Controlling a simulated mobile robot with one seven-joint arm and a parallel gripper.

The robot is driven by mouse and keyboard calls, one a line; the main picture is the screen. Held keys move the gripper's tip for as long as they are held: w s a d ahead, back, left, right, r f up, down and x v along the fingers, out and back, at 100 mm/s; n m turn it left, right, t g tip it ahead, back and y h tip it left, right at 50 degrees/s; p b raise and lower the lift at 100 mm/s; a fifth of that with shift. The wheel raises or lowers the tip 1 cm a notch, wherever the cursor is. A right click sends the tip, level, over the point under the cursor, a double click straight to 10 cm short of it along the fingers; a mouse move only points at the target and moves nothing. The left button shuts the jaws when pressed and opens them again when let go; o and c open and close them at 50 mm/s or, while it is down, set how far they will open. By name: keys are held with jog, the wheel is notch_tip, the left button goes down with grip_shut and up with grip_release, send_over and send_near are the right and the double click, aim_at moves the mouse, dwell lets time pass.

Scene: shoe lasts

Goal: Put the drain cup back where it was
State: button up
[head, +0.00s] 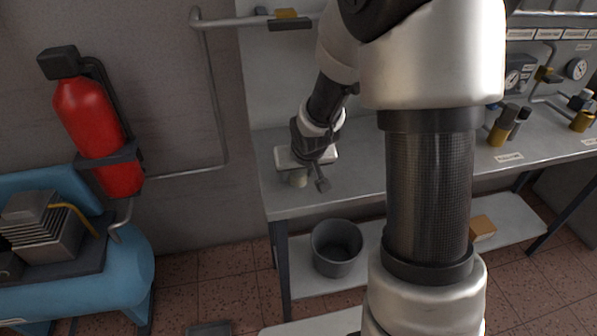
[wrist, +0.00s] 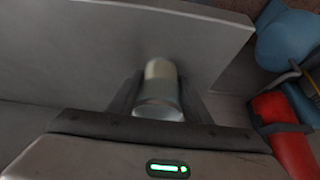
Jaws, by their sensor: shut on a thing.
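The drain cup (wrist: 160,92), a small pale cylinder with a clear-looking rim, sits between the two dark fingers of my gripper (wrist: 160,100) in the wrist view. My gripper is shut on it. I cannot tell whether the cup touches the bench top. The hand hides part of the cup.
A grey bucket (head: 337,262) stands on the lower shelf. A red extinguisher-like cylinder (head: 95,125) and a blue compressor tank (head: 115,265) are at left. Valves (head: 503,125) and gauges (head: 576,69) are at right. Bare bench lies right of my gripper.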

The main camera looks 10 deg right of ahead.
jog(key=o, duration=1.2)
